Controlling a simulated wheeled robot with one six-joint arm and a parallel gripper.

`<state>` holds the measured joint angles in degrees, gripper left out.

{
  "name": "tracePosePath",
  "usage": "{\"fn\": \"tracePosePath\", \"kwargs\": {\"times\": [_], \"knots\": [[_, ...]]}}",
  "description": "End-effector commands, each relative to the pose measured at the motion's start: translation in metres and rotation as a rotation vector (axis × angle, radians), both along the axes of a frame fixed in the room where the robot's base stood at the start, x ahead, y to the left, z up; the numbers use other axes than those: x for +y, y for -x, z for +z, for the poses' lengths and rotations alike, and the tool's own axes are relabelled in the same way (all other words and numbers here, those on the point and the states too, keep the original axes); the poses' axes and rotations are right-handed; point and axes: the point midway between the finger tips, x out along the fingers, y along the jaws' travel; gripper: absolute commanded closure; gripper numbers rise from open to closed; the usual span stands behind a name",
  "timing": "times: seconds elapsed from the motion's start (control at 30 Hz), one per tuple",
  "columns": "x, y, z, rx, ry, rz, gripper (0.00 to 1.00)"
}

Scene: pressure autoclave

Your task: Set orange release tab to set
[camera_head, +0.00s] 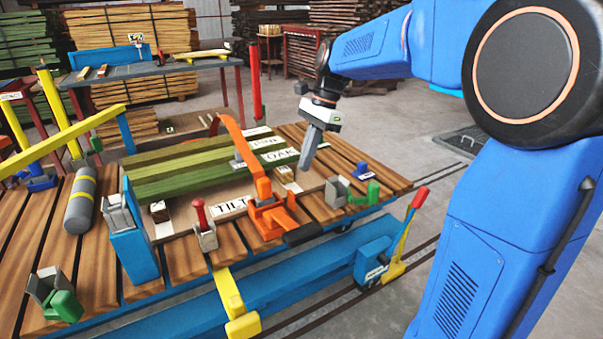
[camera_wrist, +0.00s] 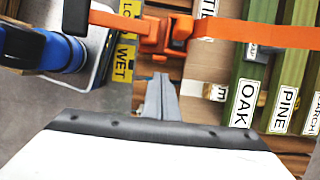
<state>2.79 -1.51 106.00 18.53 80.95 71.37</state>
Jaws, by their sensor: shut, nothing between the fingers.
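An orange ratchet buckle (camera_head: 268,214) sits on the slatted cart top, with a black handle (camera_head: 303,234) and an orange strap (camera_head: 236,140) running over the green boards. In the head view my gripper (camera_head: 303,168) is shut and empty, pointing down above the cart, right of and behind the buckle. It appears apart from the buckle.
Green boards (camera_head: 180,170) with PINE and OAK labels lie behind the buckle. A red-handled yellow lever (camera_head: 408,236) rises at the cart's front right.

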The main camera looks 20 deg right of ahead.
Motion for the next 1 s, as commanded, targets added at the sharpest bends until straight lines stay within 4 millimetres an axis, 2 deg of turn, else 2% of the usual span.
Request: {"fn": "tracePosePath", "kwargs": {"times": [0.1, 0.3, 0.87, 1.0], "knots": [[-0.006, 0.001, 0.018, -0.002, 0.001, -0.001, 1.0], [-0.011, 0.002, 0.036, 0.001, 0.0, 0.001, 1.0], [-0.012, 0.003, 0.039, 0.0, 0.0, 0.003, 1.0], [-0.012, 0.015, 0.039, -0.029, 0.01, 0.04, 1.0]]}}
